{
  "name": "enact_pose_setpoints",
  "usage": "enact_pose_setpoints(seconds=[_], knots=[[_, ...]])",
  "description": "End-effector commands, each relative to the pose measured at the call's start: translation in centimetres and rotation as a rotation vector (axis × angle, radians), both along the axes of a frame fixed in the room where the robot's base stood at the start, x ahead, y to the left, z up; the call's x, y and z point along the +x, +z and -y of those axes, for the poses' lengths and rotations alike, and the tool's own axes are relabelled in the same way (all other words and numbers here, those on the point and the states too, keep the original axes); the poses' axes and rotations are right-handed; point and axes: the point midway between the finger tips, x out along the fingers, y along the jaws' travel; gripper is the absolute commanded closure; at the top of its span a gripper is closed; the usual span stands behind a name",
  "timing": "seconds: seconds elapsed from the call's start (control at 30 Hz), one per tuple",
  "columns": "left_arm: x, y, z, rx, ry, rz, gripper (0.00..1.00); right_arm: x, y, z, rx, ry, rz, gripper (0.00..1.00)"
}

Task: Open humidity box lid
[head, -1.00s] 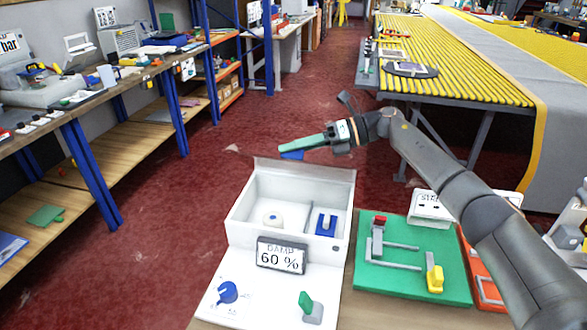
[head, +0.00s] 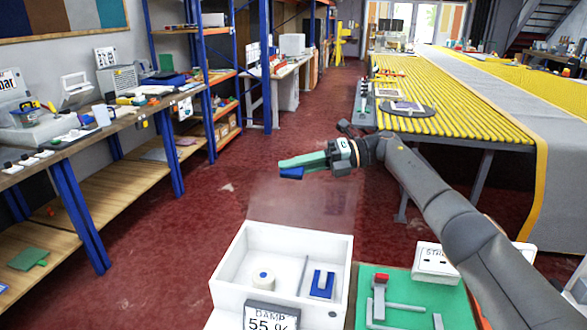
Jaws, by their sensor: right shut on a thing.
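The white humidity box (head: 228,268) stands low in the middle, its inside open to view. Inside are a round white piece (head: 263,282) and a blue U-shaped piece (head: 322,284). The see-through lid (head: 305,210) stands raised behind the box's back rim; its exact tilt is hard to tell. My right gripper (head: 292,166) is shut at the lid's far edge, on the blue lid tab (head: 291,174). The green fingers partly hide the tab. The display (head: 270,318) on the box front reads 55 % and is cut off below. My left gripper is not in view.
A green board (head: 400,294) with a red-topped lever and grey bars lies right of the box. A roller table (head: 450,90) stands at the back right, shelves (head: 130,165) at left. Red floor behind the box is clear.

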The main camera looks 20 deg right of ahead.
Motion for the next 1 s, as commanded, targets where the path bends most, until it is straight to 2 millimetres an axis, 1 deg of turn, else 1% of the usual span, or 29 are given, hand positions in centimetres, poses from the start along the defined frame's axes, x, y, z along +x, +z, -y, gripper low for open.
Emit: enact_pose_setpoints(seconds=[0.23, 0.27, 0.47, 0.5, 0.77, 0.87, 1.0], knots=[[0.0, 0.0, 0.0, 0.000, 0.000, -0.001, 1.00, 0.2, 0.0, 0.2, -0.003, -0.010, 0.004, 1.00], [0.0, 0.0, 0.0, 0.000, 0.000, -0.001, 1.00, 0.2, 0.0, 0.2, -0.002, -0.010, 0.003, 0.74], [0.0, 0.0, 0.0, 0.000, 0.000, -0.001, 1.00, 0.1, 0.0, 0.1, -0.002, -0.007, 0.002, 0.51], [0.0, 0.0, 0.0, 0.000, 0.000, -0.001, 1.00, 0.1, 0.0, 0.1, -0.002, -0.007, 0.002, 0.50], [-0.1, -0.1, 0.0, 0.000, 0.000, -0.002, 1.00, 0.0, -0.1, 0.3, -0.001, -0.005, 0.001, 0.50], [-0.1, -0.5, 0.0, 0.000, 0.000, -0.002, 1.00, -0.2, 0.0, 1.2, -0.001, -0.007, 0.001, 0.50], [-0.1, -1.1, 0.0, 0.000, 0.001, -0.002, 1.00, -0.9, 0.5, 3.6, -0.001, -0.010, 0.002, 0.50]])
